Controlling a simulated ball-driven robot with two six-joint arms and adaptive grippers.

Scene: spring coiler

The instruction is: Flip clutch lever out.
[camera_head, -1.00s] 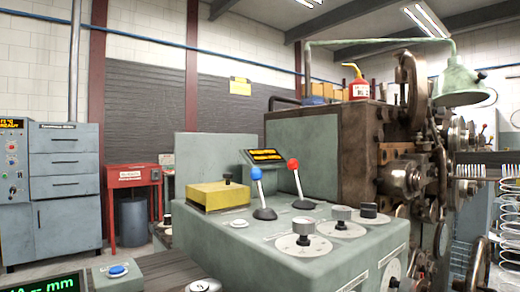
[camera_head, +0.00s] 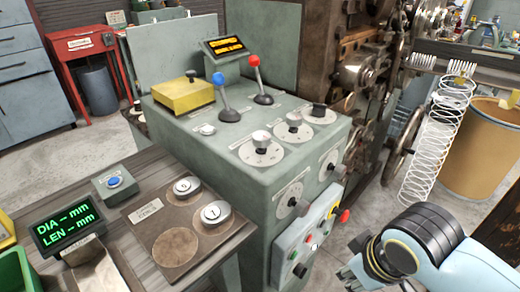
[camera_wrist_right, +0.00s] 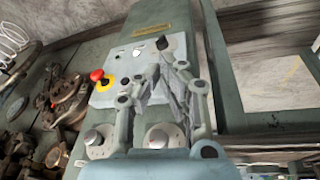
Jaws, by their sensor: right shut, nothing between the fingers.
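Two levers stand on top of the green-grey machine console (camera_head: 335,140): a blue-knobbed lever (camera_head: 223,95) and a red-knobbed lever (camera_head: 258,80). I cannot read which one is the clutch lever. Both lean a little to the left on black bases. My right gripper (camera_head: 350,275) is low at the bottom right, in front of the console and well away from both levers. In the right wrist view its fingers (camera_wrist_right: 160,70) are shut and empty, over the console's front panel. The levers do not show in the right wrist view. My left gripper is not in view.
Dials (camera_head: 261,148) and a yellow block (camera_head: 184,96) sit around the levers. A small display (camera_head: 224,46) stands behind them. The front panel has a red stop button (camera_wrist_right: 97,75). A coiled spring (camera_head: 432,140) hangs at right near a tan barrel (camera_head: 482,150).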

